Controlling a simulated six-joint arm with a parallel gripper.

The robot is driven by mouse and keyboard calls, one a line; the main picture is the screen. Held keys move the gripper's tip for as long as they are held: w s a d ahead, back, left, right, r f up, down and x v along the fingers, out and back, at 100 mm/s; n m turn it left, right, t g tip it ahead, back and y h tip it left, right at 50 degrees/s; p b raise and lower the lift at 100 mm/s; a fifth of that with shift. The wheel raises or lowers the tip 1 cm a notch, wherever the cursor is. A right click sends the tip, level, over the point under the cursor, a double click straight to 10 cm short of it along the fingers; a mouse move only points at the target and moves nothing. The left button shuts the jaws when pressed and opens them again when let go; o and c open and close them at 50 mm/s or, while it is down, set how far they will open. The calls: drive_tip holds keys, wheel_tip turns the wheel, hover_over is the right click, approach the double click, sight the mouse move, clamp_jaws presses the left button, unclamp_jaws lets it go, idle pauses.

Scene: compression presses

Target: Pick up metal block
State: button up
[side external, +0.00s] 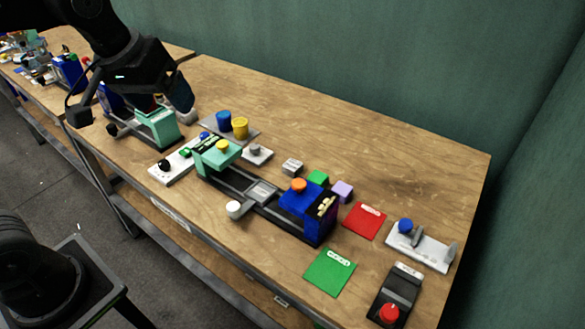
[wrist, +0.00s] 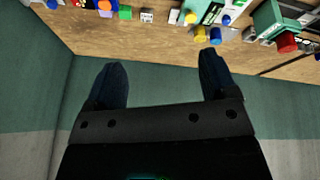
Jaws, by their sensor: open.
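The metal block (side external: 292,167) is a small silver-grey block on the wooden table, behind the press and left of a green cube. In the wrist view it shows as a small pale block (wrist: 147,15) near the top edge. My gripper (side external: 181,96) is above the back left of the table, well apart from the block. In the wrist view my gripper (wrist: 160,60) has its two dark fingers spread wide with nothing between them.
Beside the block are a green cube (side external: 318,177), a purple cube (side external: 342,190) and the blue press head (side external: 308,209). Blue (side external: 223,119) and yellow (side external: 240,128) cylinders stand left of it. The table behind the block is clear up to the green wall.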

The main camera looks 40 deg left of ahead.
drive_tip(key=w+n+g, duration=0.1)
drive_tip(key=w+n, duration=0.3)
drive_tip(key=w, duration=0.7)
drive_tip(key=n+g, duration=0.3)
drive_tip(key=n, duration=0.7)
hover_over(293, 164)
wheel_tip(293, 164, down, 21)
wheel_tip(293, 164, down, 14)
drive_tip(key=shift+r, duration=0.1)
drive_tip(key=c, duration=1.1)
drive_tip(key=shift+r, duration=0.15)
